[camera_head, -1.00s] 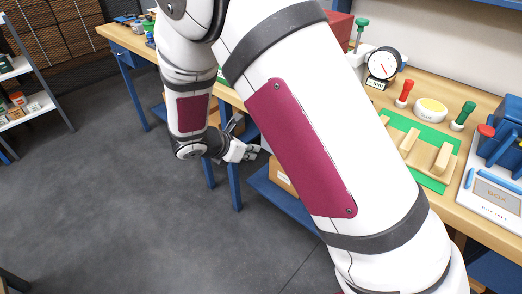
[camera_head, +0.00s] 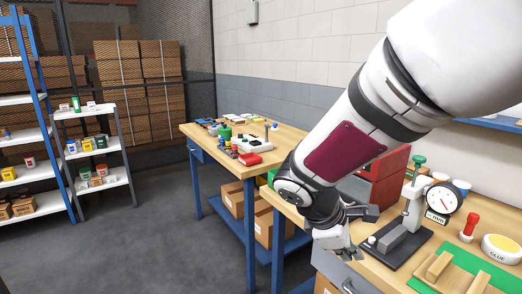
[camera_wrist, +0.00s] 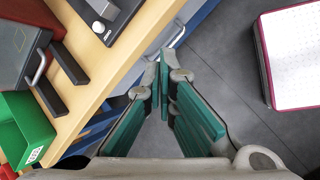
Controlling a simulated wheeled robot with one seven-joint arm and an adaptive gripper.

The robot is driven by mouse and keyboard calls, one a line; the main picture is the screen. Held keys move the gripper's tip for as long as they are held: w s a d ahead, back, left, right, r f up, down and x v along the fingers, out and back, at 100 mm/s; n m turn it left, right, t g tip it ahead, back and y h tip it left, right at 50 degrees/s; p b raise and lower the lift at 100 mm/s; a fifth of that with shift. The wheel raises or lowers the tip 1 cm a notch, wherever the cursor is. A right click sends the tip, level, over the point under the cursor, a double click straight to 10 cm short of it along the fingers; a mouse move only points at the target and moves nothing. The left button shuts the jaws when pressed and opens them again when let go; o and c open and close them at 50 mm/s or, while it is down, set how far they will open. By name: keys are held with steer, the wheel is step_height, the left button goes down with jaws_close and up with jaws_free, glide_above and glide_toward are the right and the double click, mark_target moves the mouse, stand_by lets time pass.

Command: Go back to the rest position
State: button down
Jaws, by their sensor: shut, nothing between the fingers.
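My gripper (camera_head: 348,252) is by the front edge of the near workbench (camera_head: 400,262), close to the dial gauge stand. In the wrist view my gripper (camera_wrist: 163,75) points past the bench edge, with its fingertips together and nothing between them. Its green-lined fingers stand over the gap between the bench and the dark floor. My white arm with a dark red panel reaches down to it from the upper right in the head view.
A dial gauge (camera_head: 442,200) on a stand, a red cabinet (camera_head: 385,180) and a green board (camera_head: 424,285) with wooden blocks are on the near bench. A farther bench (camera_head: 200,133) carries small items. A white-topped block (camera_wrist: 295,55) is at right. Open floor (camera_head: 165,235) lies left.

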steer(key=s+r+m+y+p, duration=0.3)
steer(key=s+r+m, duration=0.4)
steer(key=s, duration=0.5)
steer(key=s+d+r+m+t+y+p, duration=0.1)
steer(key=s+r+m+y+p, duration=0.2)
steer(key=s+r+m, duration=0.4)
steer(key=s+r, duration=0.1)
steer(key=s, duration=0.3)
steer(key=shift+s+r+m+t, duration=0.2)
steer(key=shift+s+m+t, duration=0.1)
steer(key=shift+s, duration=0.1)
